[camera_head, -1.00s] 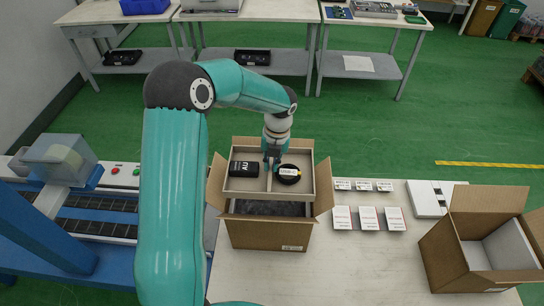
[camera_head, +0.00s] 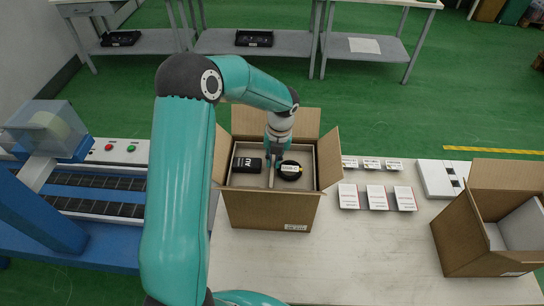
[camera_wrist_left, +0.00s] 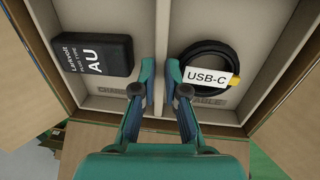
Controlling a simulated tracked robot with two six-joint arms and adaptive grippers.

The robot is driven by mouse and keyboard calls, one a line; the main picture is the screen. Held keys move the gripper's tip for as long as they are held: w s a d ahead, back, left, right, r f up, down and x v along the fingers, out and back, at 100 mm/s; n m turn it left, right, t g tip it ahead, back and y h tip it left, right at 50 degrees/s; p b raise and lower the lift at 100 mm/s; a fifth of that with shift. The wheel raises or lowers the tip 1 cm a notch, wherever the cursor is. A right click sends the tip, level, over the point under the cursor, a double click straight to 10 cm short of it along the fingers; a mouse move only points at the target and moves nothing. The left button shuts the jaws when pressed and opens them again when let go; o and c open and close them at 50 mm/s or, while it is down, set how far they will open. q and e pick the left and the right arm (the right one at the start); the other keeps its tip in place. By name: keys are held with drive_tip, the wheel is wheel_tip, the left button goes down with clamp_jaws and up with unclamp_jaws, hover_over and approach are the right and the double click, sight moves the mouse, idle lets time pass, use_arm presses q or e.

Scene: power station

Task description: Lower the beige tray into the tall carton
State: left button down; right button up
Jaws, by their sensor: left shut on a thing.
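The beige tray (camera_head: 248,181) is down between the walls of the tall carton (camera_head: 268,211), whose flaps stand open. The tray has a middle divider. A black AU adapter (camera_head: 247,164) lies in its left compartment, and a black coiled USB-C cable (camera_head: 290,170) lies in the right one. My left gripper (camera_head: 274,166) is shut on the divider from above. The left wrist view shows its fingers (camera_wrist_left: 160,76) on both sides of the divider, with the tray floor (camera_wrist_left: 95,103) around them. Whether the tray rests on anything beneath is hidden.
Several small white boxes (camera_head: 376,197) stand in rows right of the carton. A white device (camera_head: 437,178) and another open carton (camera_head: 482,240) are farther right. A blue conveyor (camera_head: 90,235) is at left. The front of the white table (camera_head: 340,265) is clear.

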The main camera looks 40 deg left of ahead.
use_arm(q)
drive_tip(key=shift+f, duration=0.2)
drive_tip(key=c, duration=1.1)
unclamp_jaws()
drive_tip(key=shift+c, duration=0.2)
wheel_tip(320, 180, up, 22)
drive_tip(key=p, duration=1)
